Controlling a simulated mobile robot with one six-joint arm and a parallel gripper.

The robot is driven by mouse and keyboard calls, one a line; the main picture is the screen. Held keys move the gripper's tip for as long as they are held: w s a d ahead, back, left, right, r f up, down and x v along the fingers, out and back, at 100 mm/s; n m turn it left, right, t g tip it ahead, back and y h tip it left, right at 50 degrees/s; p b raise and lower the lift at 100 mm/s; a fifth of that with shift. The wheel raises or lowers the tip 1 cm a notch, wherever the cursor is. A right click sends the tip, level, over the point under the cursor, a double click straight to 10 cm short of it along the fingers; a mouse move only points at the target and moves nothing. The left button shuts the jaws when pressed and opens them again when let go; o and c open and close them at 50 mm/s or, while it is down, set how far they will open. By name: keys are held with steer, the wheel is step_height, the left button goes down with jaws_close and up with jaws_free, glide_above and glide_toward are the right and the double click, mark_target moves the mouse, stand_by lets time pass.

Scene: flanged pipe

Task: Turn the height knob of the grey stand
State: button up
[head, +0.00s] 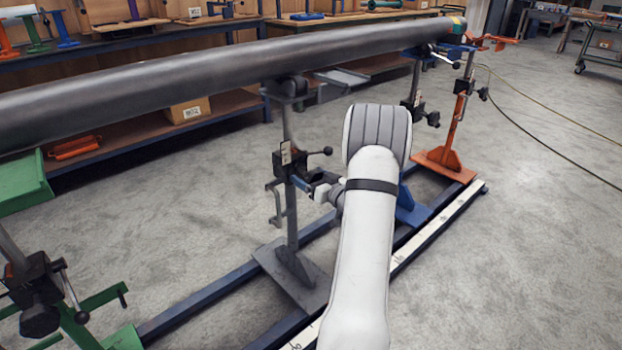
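The grey stand (291,225) stands upright near the middle, its head under the long dark pipe (200,72). Its dark clamp block (290,162) carries a lever with a black ball end (328,151) pointing right. The height knob of the grey stand (317,176) shows only as a small dark part at the block's right side, largely hidden by my gripper. My gripper (305,184) comes in from the right and is right at the clamp block. Whether its fingers are open or closed around the knob is too small and covered to tell.
The green stand (40,285) is at lower left, the orange stand (452,135) at right, and a blue stand foot (412,210) shows behind my arm. Blue rails (205,298) run along the floor. Shelves (225,108) line the back. Open floor (540,250) lies right.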

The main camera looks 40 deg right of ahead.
steer(key=c, duration=0.9)
steer(key=shift+r+m+p, duration=0.1)
steer(key=shift+m+p, duration=0.2)
steer(key=shift+p, duration=0.15)
steer(key=m+p, duration=0.2)
steer(key=p, duration=0.1)
steer(key=shift+d+r+m, duration=0.1)
steer(key=shift+m, duration=0.2)
steer(key=shift+d+f+m+p, duration=0.1)
steer(key=shift+f+m+p, duration=0.05)
steer(key=shift+m+p, duration=0.95)
steer(key=shift+f+m+p, duration=0.1)
steer(key=shift+m+p, duration=0.9)
steer(key=shift+m, duration=0.2)
steer(key=o, duration=1)
steer(key=shift+c, duration=0.2)
steer(key=shift+s, duration=0.1)
